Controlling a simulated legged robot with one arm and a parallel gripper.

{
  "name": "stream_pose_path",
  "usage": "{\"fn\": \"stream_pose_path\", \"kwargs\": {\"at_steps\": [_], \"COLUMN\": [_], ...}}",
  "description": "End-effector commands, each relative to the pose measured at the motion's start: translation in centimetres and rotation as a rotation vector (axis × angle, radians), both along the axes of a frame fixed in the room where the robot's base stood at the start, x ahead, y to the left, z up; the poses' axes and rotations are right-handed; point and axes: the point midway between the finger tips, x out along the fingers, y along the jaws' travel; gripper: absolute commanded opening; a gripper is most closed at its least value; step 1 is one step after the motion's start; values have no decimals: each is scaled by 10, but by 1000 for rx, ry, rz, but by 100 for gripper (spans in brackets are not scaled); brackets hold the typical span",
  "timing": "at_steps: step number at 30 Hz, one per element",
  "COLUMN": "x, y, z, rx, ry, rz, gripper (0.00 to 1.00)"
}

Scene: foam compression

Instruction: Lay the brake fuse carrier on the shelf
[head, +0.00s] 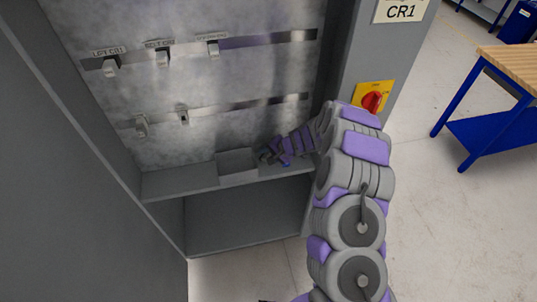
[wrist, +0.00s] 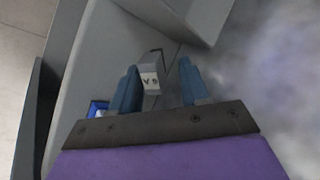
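In the wrist view a small grey fuse carrier (wrist: 150,79) with a white label marked "V 9" shows between my gripper's two blue fingers (wrist: 158,66). It sits close to the left finger, with a clear gap to the right finger, so the gripper looks open. Whether it touches the left finger, I cannot tell. In the head view my gripper (head: 266,155) is low in the cabinet, just above the shelf (head: 197,181) and right of a grey box. The carrier is too small to make out there. The label does not confirm that it is the brake carrier.
The grey box (head: 237,163) stands on the shelf. The cabinet's right post bears a red rotary switch (head: 371,101). A wooden-topped bench (head: 515,66) stands outside at right.

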Motion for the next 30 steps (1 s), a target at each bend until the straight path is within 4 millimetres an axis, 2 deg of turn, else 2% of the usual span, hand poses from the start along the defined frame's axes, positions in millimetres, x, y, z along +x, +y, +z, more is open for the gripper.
{"fn": "stream_pose_path", "kwargs": {"at_steps": [9, 14, 30], "x": [0, -4, -39], "y": [-1, -8, -73], "z": [1, 12, 100], "rx": [0, 1, -1], "ry": [0, -1, -1], "rz": [0, -1, -3], "gripper": [51, 51, 51]}}
